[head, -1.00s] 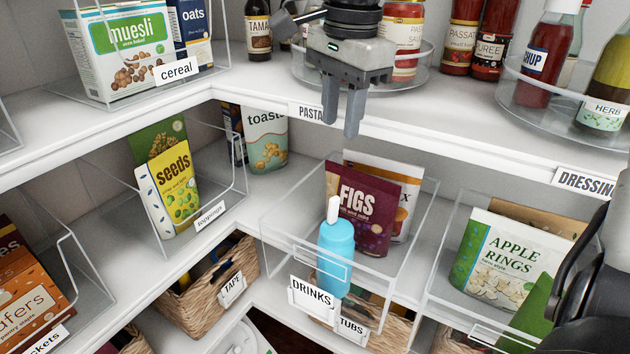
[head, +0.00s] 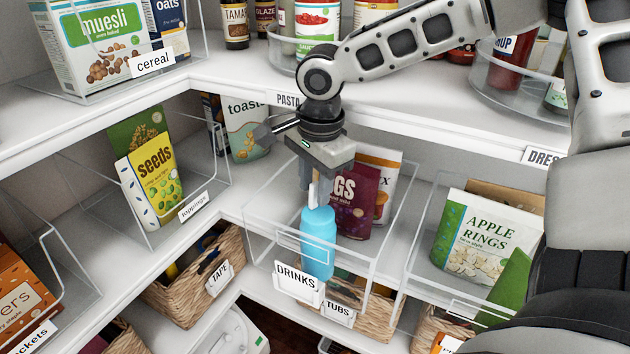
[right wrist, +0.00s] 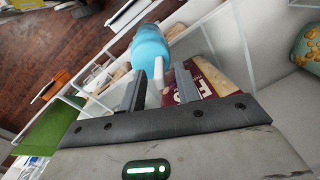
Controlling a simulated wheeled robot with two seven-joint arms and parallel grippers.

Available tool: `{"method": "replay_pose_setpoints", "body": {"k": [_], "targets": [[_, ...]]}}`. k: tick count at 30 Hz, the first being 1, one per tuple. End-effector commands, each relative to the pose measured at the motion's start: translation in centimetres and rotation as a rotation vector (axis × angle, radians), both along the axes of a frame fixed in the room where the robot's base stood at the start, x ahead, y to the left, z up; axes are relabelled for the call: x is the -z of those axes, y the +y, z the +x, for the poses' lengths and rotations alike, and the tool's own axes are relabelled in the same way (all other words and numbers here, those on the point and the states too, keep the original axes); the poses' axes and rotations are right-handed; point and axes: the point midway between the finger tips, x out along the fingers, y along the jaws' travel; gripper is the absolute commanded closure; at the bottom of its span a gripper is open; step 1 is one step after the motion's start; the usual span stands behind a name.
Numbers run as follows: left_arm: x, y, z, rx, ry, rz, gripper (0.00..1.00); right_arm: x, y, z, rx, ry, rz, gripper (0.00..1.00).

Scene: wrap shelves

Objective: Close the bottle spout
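The blue bottle (head: 318,240) stands upright in the clear bin labelled DRINKS. Its white spout (head: 313,195) points up from the top. My right gripper (head: 310,182) is directly above the bottle, fingers pointing down around the spout's height. In the right wrist view, the bottle (right wrist: 150,47) is just past the fingertips. The spout (right wrist: 158,72) shows between the two fingers (right wrist: 160,85), which are apart with gaps visible, so the gripper is open. Part of the spout's upper end is hidden by the fingers in the head view. My left gripper is not in view.
A FIGS pouch (head: 362,195) stands close behind the bottle in the same clear bin (head: 405,235). The upper shelf (head: 440,125) is just behind my right arm. An apple rings bag (head: 485,235) stands in the bin to the right, and a seeds pouch (head: 155,175) to the left.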

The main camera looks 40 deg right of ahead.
Motion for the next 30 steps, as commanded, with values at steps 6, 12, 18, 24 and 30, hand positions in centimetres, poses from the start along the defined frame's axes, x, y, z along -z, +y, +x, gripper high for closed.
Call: {"method": "replay_pose_setpoints", "body": {"k": [6, 12, 18, 24, 30], "targets": [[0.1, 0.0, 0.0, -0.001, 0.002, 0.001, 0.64, 0.0, 0.0, 0.0, 0.0, 0.0, 0.0, 0.68], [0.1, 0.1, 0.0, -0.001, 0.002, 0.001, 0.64, 0.0, 0.0, 0.0, 0.0, 0.0, 0.0, 1.0], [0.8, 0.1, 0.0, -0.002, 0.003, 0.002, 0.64, 0.3, 0.0, -0.2, -0.001, -0.025, 0.0, 1.0], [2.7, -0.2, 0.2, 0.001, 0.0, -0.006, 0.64, 0.8, 0.0, -0.9, -0.002, -0.167, 0.002, 1.0], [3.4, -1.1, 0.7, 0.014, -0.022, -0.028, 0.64, 1.1, 0.0, -1.6, -0.002, -0.318, 0.005, 1.0]]}}
